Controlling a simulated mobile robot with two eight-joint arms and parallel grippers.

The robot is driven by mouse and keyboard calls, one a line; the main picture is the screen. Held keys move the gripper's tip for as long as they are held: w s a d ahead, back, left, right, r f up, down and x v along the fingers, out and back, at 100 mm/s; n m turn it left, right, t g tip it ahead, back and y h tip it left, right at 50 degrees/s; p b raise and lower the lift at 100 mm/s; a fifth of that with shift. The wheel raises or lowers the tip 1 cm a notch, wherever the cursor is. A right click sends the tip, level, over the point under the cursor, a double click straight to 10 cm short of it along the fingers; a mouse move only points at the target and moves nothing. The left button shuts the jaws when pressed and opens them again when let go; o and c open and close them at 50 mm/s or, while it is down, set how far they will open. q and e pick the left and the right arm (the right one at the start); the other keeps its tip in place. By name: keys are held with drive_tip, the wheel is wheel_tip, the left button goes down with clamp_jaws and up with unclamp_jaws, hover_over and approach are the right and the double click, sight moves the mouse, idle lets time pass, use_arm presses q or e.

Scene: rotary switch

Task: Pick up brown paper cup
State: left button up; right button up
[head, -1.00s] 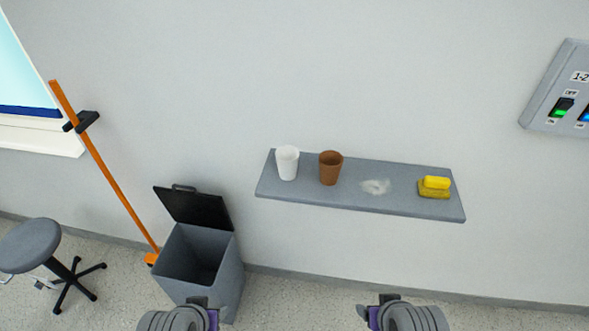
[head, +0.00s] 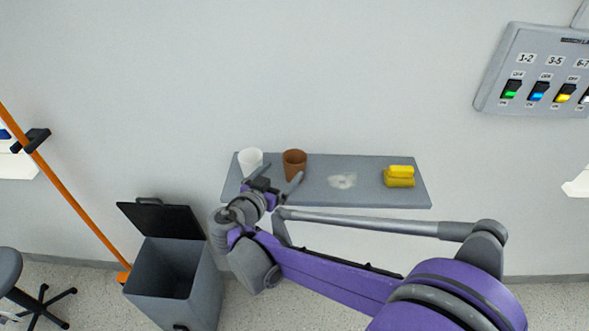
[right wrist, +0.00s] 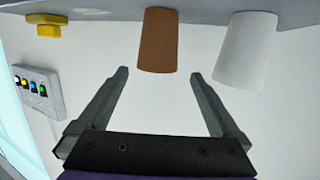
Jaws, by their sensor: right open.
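The brown paper cup (head: 294,163) stands upright on a grey wall shelf (head: 364,162). My right gripper (head: 279,178) is open and empty in front of the cup, at the shelf's front left. In the right wrist view, which looks upside down, the brown cup (right wrist: 157,38) lies just beyond and roughly between the two spread fingers (right wrist: 157,76). No contact shows there. A white cup (head: 250,160) stands upright left of the brown one, partly hidden by a right finger in the head view. My left gripper is not in view.
A yellow sponge-like pair of blocks (head: 399,177) sits on the shelf's right part. A whitish smudge (head: 342,181) marks the shelf between it and the brown cup. An open grey bin (head: 165,268) stands below left. A switch panel (head: 545,75) hangs upper right.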

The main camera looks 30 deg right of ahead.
sight(298, 155)
drive_tip(key=x, duration=0.8)
drive_tip(key=shift+s+r, duration=0.1)
drive_tip(key=shift+r, duration=0.05)
drive_tip(key=shift+s, duration=0.1)
drive_tip(key=shift+c, duration=0.2)
